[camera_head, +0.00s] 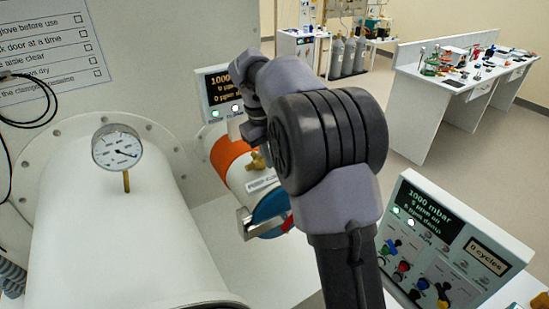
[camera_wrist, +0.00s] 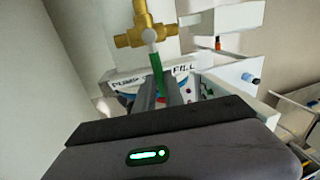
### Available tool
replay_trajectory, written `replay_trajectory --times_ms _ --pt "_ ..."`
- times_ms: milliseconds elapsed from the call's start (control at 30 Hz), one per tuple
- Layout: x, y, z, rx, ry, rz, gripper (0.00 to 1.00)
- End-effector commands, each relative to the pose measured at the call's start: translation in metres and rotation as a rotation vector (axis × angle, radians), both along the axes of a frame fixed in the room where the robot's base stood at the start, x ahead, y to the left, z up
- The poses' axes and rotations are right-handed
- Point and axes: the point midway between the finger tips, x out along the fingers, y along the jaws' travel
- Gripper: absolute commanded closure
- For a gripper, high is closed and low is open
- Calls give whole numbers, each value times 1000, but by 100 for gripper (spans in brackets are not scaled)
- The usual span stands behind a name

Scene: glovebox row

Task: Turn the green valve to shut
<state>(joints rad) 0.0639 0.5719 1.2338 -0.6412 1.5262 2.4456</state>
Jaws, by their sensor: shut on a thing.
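The valve has a brass body (camera_wrist: 145,32) with a green lever (camera_wrist: 157,68); it stands at the top middle of the wrist view. The lever runs down the picture from a pale round hub, toward the gap between the words on the white label (camera_wrist: 125,80), which reads "PUMP" at left and "FILL" at right. My gripper (camera_wrist: 160,88) is shut on the lever's end, one grey finger on each side. In the head view the brass body (camera_head: 256,160) shows just left of my arm; the lever and my fingers are hidden there.
A white cylinder (camera_head: 110,235) with a round gauge (camera_head: 117,147) fills the left. A smaller tube with an orange band (camera_head: 228,152) and blue ring (camera_head: 270,207) lies beside the valve. Control panels stand behind (camera_head: 226,88) and at lower right (camera_head: 440,245). Open floor lies beyond.

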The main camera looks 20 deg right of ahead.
Motion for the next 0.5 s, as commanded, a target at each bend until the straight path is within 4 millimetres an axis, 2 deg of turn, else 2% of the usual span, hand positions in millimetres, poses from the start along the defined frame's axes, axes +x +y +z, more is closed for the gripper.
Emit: replay_trajectory --times_ms 500 --pt "1 3 2 -2 -5 -44 100"
